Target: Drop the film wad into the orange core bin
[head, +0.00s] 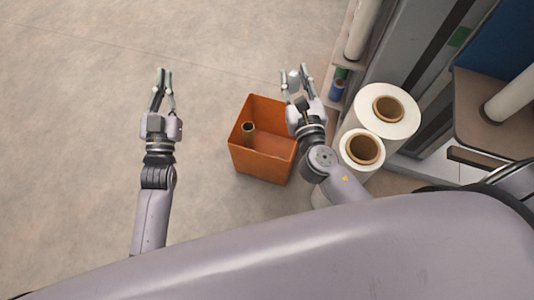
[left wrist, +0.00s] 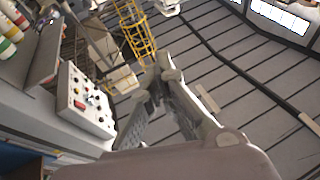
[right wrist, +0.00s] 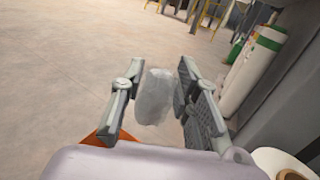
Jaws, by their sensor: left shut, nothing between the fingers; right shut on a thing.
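The film wad (right wrist: 154,97) is a translucent, whitish lump between the fingers of my right gripper (right wrist: 158,100) in the right wrist view. In the head view my right gripper (head: 296,72) is at the upper right corner of the orange core bin (head: 267,165), and the wad is hard to make out there. The bin is open at the top and a brown core (head: 248,130) stands inside it. A strip of the bin's orange rim (right wrist: 100,137) shows in the right wrist view. My left gripper (head: 161,72) is shut and empty, left of the bin over bare floor.
Two white film rolls (head: 389,108) (head: 362,148) with brown cores stand right of the bin, close to my right arm. Grey machinery and a shelf with rolls (head: 361,30) lie beyond them. The floor to the left is clear.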

